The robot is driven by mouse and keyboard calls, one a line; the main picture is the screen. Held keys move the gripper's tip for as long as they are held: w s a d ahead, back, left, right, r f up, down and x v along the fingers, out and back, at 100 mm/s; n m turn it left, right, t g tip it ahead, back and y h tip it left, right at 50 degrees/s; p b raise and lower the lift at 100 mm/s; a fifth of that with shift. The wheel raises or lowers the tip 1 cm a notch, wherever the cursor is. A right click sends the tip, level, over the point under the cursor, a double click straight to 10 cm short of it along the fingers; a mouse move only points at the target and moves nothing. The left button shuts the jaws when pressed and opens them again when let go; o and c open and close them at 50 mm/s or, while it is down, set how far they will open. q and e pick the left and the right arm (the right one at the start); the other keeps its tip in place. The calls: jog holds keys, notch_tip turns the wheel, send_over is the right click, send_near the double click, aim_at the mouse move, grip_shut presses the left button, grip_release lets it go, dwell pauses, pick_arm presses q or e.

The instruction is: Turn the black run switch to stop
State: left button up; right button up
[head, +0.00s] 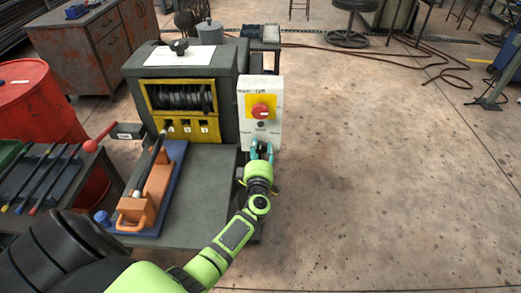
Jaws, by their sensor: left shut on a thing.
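A white control panel (273,133) stands at the right end of the grey machine. It carries a red rotary knob (261,110) on a yellow plate, with a small dark round control (261,124) below it. My left gripper (262,149) is at the lower part of the panel, its teal fingertips on either side of a dark part that I take to be the black run switch (263,146). The gripper is shut on it. The fingers hide most of the switch, so its angle cannot be told. The small panel labels are too blurred to read surely. My right gripper is out of view.
The grey machine (225,120) holds a dark wound drum behind a yellow frame. A red-knobbed lever (91,146) and an orange-handled block (148,205) lie to the left. A red barrel (38,100) stands far left. The floor right of the panel is clear.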

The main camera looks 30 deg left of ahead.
pick_arm(q)
jog(key=shift+a+r, duration=0.2)
jog(key=shift+r, duration=0.1)
jog(key=o, duration=1.1)
jog(key=shift+o, duration=0.3)
jog(key=shift+f, duration=0.15)
jog(key=shift+s+d+f, duration=0.1)
jog(key=shift+s+d, duration=0.05)
jog(key=v, duration=1.1)
jog(key=shift+s+d, duration=0.2)
jog(key=shift+s, duration=0.1)
